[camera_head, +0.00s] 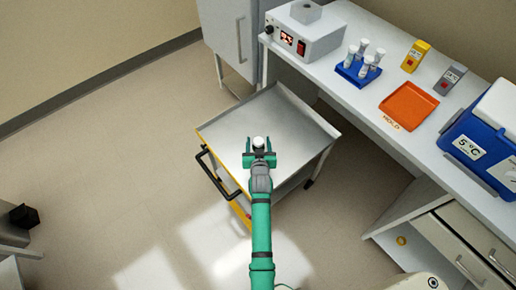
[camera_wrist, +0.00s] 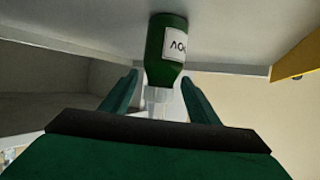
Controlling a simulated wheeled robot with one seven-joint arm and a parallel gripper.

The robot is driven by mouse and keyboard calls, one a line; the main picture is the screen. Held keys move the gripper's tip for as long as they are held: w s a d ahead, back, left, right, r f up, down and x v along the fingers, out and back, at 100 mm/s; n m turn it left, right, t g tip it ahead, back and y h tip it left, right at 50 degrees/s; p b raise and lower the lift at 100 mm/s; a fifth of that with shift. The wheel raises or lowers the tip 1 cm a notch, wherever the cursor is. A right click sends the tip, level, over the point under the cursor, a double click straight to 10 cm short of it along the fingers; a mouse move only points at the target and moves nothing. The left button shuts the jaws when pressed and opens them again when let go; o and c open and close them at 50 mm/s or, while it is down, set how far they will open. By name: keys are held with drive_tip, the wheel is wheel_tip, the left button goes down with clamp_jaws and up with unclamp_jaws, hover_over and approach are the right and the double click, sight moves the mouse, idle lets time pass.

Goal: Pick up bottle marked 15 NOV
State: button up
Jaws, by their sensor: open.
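A dark green bottle (camera_wrist: 166,60) with a white label shows in the wrist view, which looks upside down. Its label shows upside-down letters that seem to be part of "NOV"; the day number is not visible. The bottle's pale cap and neck lie between the fingers of my gripper (camera_wrist: 160,82), and its body is just beyond the tips. In the head view, the white cap (camera_head: 259,142) shows at the end of my open gripper (camera_head: 260,156), over the grey cart top. My gripper hides the rest of the bottle there. I see no grip on it.
The cart (camera_head: 222,128) has raised edges and a black handle (camera_head: 212,172) at left. The bench (camera_head: 345,98) at right holds a blue rack of white-capped vials (camera_head: 359,74), an orange tray (camera_head: 408,105), small yellow and grey boxes, and a blue cooler (camera_head: 480,140).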

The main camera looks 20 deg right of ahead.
drive_tip(key=shift+d, duration=0.1)
drive_tip(key=c, duration=1.2)
drive_tip(key=shift+r, duration=0.1)
